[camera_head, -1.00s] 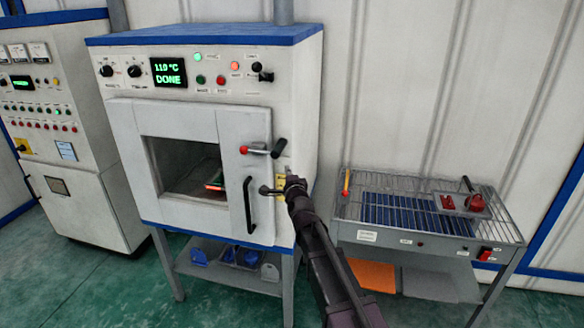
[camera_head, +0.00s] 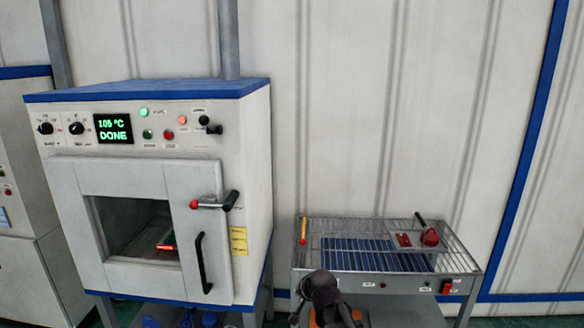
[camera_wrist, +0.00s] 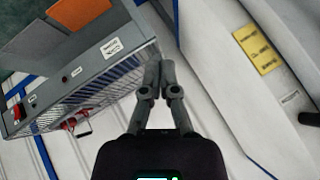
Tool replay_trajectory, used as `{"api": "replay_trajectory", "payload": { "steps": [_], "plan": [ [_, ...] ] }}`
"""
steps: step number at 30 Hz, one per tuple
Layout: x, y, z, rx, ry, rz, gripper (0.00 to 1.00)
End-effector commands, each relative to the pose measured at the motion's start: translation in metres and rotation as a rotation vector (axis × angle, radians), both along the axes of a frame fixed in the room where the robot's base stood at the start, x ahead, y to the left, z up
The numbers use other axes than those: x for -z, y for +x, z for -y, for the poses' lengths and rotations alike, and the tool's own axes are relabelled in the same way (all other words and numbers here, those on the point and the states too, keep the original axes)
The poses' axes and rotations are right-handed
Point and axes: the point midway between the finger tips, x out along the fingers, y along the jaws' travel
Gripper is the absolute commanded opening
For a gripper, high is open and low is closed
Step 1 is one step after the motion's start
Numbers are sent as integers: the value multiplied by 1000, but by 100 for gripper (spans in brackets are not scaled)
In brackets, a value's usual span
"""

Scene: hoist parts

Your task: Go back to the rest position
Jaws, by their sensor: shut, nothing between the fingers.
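My gripper (camera_wrist: 159,78) shows in the wrist view with its two fingers drawn together and nothing between them. In the head view my dark arm (camera_head: 325,298) is at the bottom, in front of the grey wire-topped table; I cannot make out the fingertips there. The gripper is apart from the oven and the table in the wrist view.
A white oven (camera_head: 150,180) with a shut windowed door stands left; its display (camera_head: 113,129) reads 105 °C DONE. A red-lit part (camera_head: 166,242) shows inside. The wire-topped table (camera_head: 375,262) at right carries red items (camera_head: 430,236).

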Motion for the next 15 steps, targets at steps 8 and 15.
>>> {"api": "replay_trajectory", "payload": {
  "steps": [8, 15],
  "plan": [
    [45, -86, 82, -158, -263, -282, 0],
    [62, -152, 132, -279, -389, -509, 0]
  ]
}}
